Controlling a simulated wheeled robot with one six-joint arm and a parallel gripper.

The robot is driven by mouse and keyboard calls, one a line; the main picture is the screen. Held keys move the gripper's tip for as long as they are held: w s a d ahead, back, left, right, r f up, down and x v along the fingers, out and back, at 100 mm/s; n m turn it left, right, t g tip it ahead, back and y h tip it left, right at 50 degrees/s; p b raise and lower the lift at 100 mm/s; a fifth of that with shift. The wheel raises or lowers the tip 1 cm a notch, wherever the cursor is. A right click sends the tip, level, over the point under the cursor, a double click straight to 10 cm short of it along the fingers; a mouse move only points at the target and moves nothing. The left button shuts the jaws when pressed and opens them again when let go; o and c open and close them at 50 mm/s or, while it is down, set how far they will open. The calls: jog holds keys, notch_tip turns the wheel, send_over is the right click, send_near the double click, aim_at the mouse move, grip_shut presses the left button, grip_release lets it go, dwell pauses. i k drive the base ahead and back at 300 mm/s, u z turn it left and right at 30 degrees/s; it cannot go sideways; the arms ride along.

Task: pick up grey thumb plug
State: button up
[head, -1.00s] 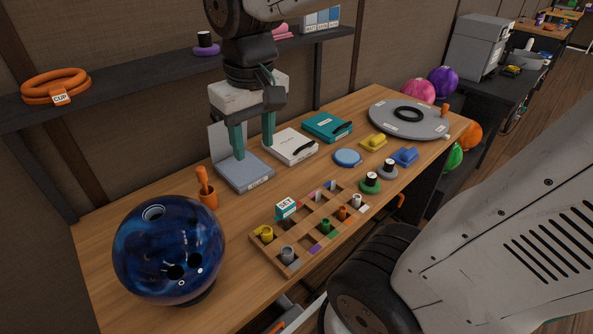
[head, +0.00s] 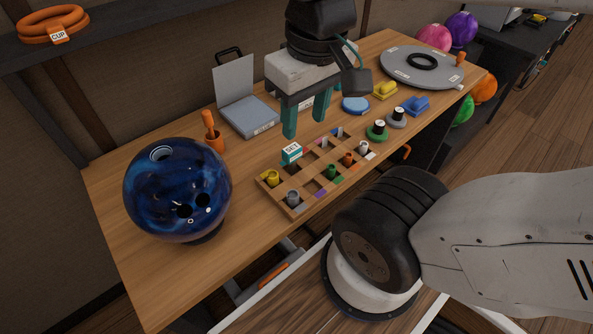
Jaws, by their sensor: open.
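The grey thumb plug (head: 293,198) stands in the near corner compartment of the wooden sectioned tray (head: 271,202). A yellow plug (head: 272,177) stands in the compartment behind it, and a green plug (head: 331,171), an orange plug (head: 348,159) and a white plug (head: 364,148) stand farther right in the tray. My gripper (head: 304,128) is open and empty, pointing down over the bench behind the tray. Its teal fingers are apart, and it is well away from the grey plug, behind and slightly right of it in the picture.
A small SET box (head: 291,153) stands at the tray's back left edge. An open grey case (head: 250,115) lies behind. Bare bench (head: 245,225) lies between ball and tray.

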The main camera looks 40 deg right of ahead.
aim_at(292, 195)
jog(key=k, duration=0.5)
jog(key=z, duration=2.4)
jog(key=k, duration=1.5)
jog(key=u, duration=2.25)
jog(key=i, duration=0.95)
